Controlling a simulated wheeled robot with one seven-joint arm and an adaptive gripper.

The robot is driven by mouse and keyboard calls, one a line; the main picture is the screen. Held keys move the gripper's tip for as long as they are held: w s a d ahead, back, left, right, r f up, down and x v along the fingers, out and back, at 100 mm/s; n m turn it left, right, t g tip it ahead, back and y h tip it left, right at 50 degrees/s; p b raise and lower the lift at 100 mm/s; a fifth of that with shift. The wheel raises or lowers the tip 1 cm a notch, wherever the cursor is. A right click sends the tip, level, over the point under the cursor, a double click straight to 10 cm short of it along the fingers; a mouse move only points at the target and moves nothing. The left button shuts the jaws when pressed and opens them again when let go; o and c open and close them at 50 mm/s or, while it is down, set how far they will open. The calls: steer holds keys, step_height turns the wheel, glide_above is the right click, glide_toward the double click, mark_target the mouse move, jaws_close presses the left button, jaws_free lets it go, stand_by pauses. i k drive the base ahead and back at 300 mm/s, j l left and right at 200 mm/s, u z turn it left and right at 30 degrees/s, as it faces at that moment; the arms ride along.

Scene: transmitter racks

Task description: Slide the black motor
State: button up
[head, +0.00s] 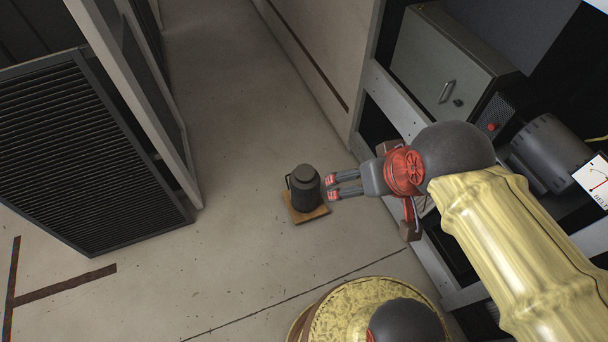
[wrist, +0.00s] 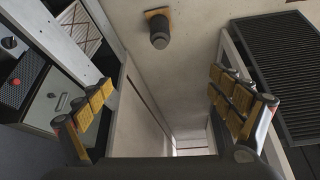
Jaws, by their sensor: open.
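A dark grey ribbed cylinder that looks like the black motor (head: 548,150) lies on its side in the rack at the right of the head view. My arm hides part of its surroundings. My gripper (head: 332,187) is left of it and well apart from it, pointing left, away from the rack. In the wrist view both fingers with yellow pads stand wide apart, and the space between them (wrist: 161,108) is empty. I cannot make out the motor for certain in the wrist view.
A dark canister (head: 305,190) stands on a small wooden board (head: 309,215) on the floor, beyond the fingertips. A grey metal box (head: 440,75) with a handle sits in the rack. A louvred panel (head: 85,155) stands at left.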

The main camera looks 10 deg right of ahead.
mark_target(303, 200)
steer(key=i+j+z, duration=0.15)
steer(key=i+j, duration=0.75)
steer(key=i+j+z, duration=0.15)
steer(key=i+j, duration=0.75)
steer(key=j, duration=0.15)
